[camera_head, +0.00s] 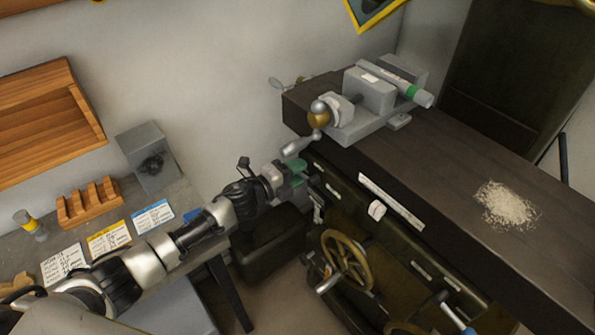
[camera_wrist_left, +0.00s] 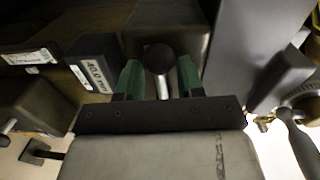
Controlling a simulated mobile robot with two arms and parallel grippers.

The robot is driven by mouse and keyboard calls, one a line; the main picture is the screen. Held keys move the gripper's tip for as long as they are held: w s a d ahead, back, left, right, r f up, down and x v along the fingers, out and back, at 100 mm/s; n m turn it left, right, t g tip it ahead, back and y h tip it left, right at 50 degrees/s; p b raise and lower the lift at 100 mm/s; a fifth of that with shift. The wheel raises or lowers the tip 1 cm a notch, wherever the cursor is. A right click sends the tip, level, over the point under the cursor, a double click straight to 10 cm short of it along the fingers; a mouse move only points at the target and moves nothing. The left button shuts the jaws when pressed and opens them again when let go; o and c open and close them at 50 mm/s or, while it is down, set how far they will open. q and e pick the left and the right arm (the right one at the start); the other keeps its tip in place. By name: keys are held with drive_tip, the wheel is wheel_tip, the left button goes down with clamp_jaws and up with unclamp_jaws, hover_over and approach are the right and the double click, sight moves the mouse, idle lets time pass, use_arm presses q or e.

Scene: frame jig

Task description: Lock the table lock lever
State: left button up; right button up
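My left gripper (camera_head: 298,170), with green fingers, is at the front face of the milling-machine table, near its left end. In the left wrist view, its two green fingers (camera_wrist_left: 160,80) stand apart on either side of a lever with a dark round knob (camera_wrist_left: 158,58) and a pale metal shaft. Narrow gaps seem to show beside the knob, and I cannot tell whether either finger touches it. In the head view the gripper hides most of this lever. My right gripper is not in view.
The dark table (camera_head: 450,165) carries a grey vise (camera_head: 368,95) and a pile of chips (camera_head: 506,205). A brass handwheel (camera_head: 347,260) is below the gripper. A block labelled 40.0 mm (camera_wrist_left: 93,70) is close left of the fingers. A side bench with a wooden rack (camera_head: 90,205) stands left.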

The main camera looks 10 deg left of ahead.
use_arm(q)
drive_tip(key=shift+s, duration=0.1)
drive_tip(key=b+v, duration=0.2)
drive_tip(key=v, duration=0.8)
drive_tip(key=shift+s+a, duration=0.25)
